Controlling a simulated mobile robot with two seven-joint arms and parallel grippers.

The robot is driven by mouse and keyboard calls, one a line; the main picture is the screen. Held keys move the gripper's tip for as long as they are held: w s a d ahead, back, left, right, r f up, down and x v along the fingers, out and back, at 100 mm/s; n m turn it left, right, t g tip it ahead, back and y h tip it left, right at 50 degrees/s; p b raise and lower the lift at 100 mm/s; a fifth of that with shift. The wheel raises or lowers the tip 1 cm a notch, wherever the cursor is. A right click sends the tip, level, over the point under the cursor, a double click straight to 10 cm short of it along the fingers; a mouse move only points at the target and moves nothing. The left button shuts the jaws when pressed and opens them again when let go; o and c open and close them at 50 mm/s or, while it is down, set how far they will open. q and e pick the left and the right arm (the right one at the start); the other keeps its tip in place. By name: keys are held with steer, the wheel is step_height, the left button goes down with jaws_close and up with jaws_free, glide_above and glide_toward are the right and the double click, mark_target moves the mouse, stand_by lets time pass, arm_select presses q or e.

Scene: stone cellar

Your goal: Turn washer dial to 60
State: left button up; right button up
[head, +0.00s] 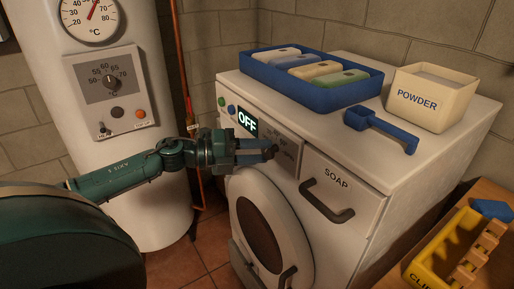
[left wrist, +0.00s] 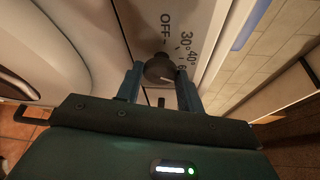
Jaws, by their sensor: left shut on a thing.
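The white washer (head: 375,165) stands at the middle right, its display (head: 247,122) reading OFF. My left gripper (head: 266,152) is at the washer's front panel, its two fingers shut on the dark round dial (left wrist: 160,68). In the left wrist view the left gripper (left wrist: 159,84) has one blue finger on each side of the dial. Printed marks OFF, 30° and 40° show around the dial, and a further mark starting with 6 is partly hidden by a finger. A pale line shows on the dial's face. My right gripper is not in view.
A drawer handle (head: 327,201) beside the SOAP label and the round door (head: 268,232) lie close to my left gripper. A blue tray (head: 316,101), blue scoop (head: 382,128) and POWDER box (head: 432,97) sit on top. A boiler (head: 105,180) stands left.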

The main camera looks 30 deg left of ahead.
arm_select(q)
steer(key=shift+r+m+y+p, duration=0.15)
steer(key=shift+m+y+p, duration=0.15)
steer(key=shift+m, duration=0.7)
steer(key=o, duration=1)
steer(key=shift+s, duration=0.1)
